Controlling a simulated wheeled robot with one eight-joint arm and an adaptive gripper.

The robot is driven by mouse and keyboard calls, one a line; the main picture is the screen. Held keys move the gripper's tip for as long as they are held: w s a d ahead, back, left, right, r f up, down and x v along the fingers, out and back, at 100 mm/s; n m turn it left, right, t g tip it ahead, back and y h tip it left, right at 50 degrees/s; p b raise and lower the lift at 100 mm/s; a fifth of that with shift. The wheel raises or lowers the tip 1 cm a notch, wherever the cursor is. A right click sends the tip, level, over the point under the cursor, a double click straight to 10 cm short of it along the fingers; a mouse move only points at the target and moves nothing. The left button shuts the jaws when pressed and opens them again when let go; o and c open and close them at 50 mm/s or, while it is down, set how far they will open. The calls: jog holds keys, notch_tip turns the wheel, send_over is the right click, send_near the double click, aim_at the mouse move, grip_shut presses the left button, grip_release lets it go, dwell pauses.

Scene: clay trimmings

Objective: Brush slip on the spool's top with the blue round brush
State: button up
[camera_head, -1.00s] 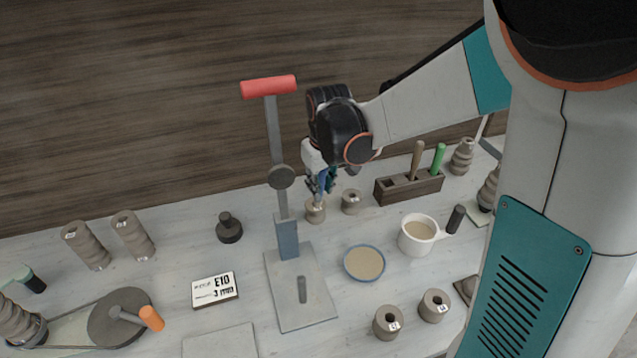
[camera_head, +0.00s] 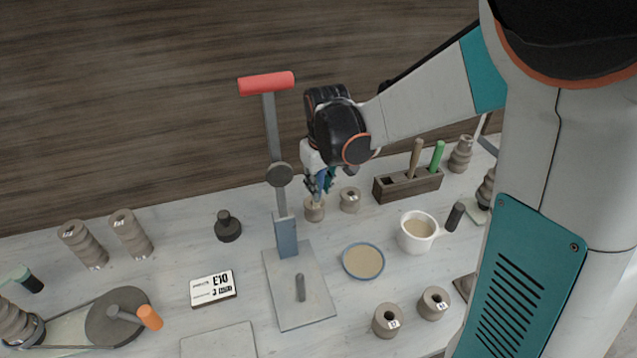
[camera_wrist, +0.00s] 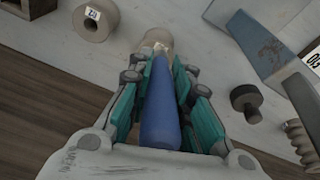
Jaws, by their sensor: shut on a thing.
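My gripper (camera_head: 320,186) is shut on the blue round brush, whose blue handle (camera_wrist: 160,115) runs between the teal fingers in the wrist view. The brush points down over a clay spool (camera_head: 314,210), which stands near the back edge of the table. The brush tip is at the spool's top; I cannot tell if it touches. In the wrist view the spool (camera_wrist: 157,38) is partly hidden behind the fingers and brush. A blue-rimmed dish of slip (camera_head: 363,261) and a white handled cup of slip (camera_head: 417,232) stand to the right, toward the front.
A lever press (camera_head: 287,237) with a red handle stands just left of the gripper. Another spool (camera_head: 350,200) is close on the right, then a wooden brush block (camera_head: 408,186).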

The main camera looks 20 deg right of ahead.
jog(key=shift+r, duration=0.2)
jog(key=shift+r+p, duration=0.2)
jog(key=shift+p, duration=0.1)
jog(key=shift+d, duration=0.15)
jog(key=shift+w+d, duration=0.55)
jog(key=shift+d, duration=0.25)
jog(key=shift+f+b, duration=0.35)
jog(key=shift+f, duration=0.05)
dwell(0.6)
jog(key=shift+r, duration=0.2)
jog(key=w+p+v, duration=0.1)
jog(key=p+v, duration=0.4)
jog(key=v, duration=0.1)
jog(key=shift+r, duration=0.25)
dwell(0.7)
